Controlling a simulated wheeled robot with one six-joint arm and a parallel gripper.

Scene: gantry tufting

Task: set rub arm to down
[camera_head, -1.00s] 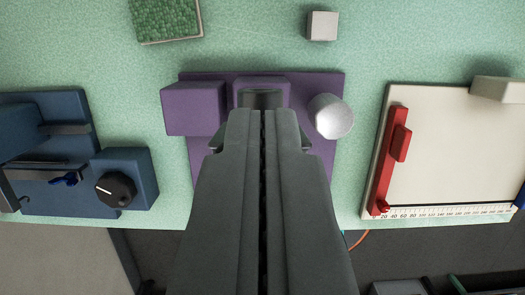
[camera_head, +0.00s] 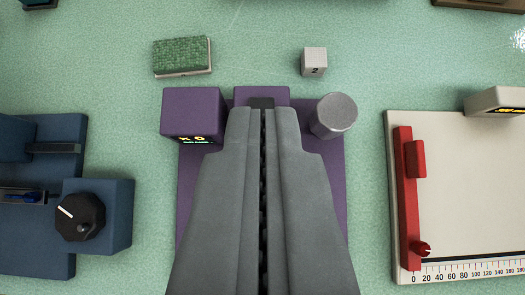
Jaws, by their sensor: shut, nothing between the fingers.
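A purple device (camera_head: 337,200) stands straight ahead, partly behind my gripper. It has a box with a lit display (camera_head: 193,112) at left, a middle block (camera_head: 262,93), and a grey cylinder (camera_head: 334,115) at right. A dark piece (camera_head: 262,102) shows at the middle block, just beyond my fingertips. I cannot tell which part is the rub arm or how it is set; my gripper hides the middle of the device. My gripper (camera_head: 263,112) is shut and empty, over the purple device. I cannot tell if it touches it.
A blue device with a black knob (camera_head: 80,217) stands at left. A white board (camera_head: 465,190) with a red bar (camera_head: 408,200) and a ruler is at right. A green-topped block (camera_head: 182,55) and a small grey cube (camera_head: 314,61) lie behind. Green table shows between them.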

